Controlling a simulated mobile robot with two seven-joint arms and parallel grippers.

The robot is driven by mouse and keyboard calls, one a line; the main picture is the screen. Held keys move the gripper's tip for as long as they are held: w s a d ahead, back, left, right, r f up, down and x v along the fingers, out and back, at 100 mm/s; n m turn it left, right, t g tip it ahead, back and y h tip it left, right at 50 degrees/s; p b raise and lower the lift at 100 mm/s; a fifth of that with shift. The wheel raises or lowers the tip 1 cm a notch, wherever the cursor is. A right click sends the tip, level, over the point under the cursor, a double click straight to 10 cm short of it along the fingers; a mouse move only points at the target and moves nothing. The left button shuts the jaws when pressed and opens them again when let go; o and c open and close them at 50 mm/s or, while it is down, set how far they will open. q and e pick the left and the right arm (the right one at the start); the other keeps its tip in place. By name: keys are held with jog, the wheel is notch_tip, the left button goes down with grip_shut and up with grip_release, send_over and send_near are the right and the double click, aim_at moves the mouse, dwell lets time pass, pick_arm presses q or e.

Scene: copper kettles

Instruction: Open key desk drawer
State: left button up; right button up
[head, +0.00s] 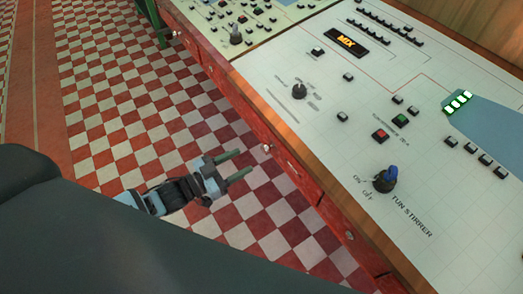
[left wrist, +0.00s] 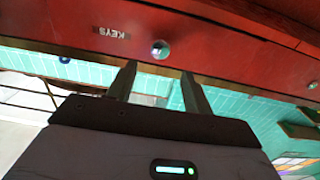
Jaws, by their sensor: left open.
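The key drawer is a red wooden front (left wrist: 210,45) with a KEYS label (left wrist: 111,32) and a small round metal knob (left wrist: 160,49) in the left wrist view. It looks shut, flush with the desk front. In the head view its knob (head: 266,148) shows on the desk's side, under the top edge. My left gripper (head: 245,162) is open and empty, fingers pointing at the desk front, a short way from the knob. In the left wrist view the fingers (left wrist: 158,72) lie either side of the knob's line, apparently not touching it. My right gripper is not in view.
Another drawer knob (head: 349,235) is nearer me. The checkered floor (head: 120,110) left of the desk is clear. A green leg (head: 152,20) stands at the far end.

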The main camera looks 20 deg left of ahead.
aim_at(264, 150)
pick_arm(q)
jog(key=shift+x, duration=3.9)
grip_shut()
